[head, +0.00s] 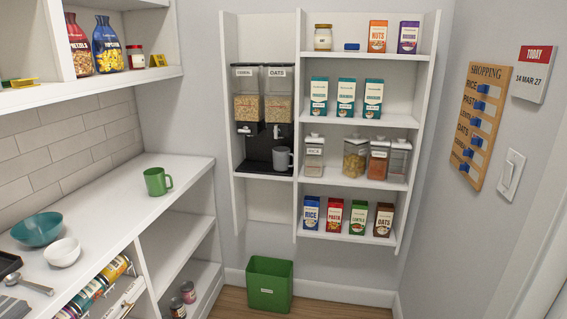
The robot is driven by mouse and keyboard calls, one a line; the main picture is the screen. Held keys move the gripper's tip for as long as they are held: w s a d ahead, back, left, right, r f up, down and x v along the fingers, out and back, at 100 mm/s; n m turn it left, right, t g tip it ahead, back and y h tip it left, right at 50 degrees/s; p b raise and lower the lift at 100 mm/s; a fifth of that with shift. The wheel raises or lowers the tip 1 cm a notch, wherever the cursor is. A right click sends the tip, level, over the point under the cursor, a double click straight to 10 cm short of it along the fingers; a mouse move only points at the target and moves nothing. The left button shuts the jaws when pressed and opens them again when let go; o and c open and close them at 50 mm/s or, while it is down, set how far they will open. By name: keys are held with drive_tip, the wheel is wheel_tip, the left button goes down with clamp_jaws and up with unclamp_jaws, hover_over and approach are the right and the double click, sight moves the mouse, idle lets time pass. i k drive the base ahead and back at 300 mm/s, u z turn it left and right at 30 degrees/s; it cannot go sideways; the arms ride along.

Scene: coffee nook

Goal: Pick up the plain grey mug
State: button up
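The plain grey mug (283,159) stands upright on the black base of the cereal and oats dispenser (262,95), under its right-hand spout. The dispenser sits in the left bay of the white wall shelf. The mug's handle side is hard to make out at this size. A green mug (157,181) stands on the white counter to the left. My gripper is not in view.
The white counter (120,205) on the left also holds a teal bowl (38,229) and a white bowl (63,252). Jars (314,160) stand right of the dispenser, beyond a divider. A green bin (269,284) stands on the floor below the shelf.

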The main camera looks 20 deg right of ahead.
sight(281, 155)
drive_tip(key=z, duration=0.15)
drive_tip(key=i, duration=0.75)
drive_tip(key=z, duration=0.8)
drive_tip(key=k, duration=0.15)
drive_tip(key=u, duration=2.65)
drive_tip(key=i, duration=0.3)
drive_tip(key=u, duration=0.15)
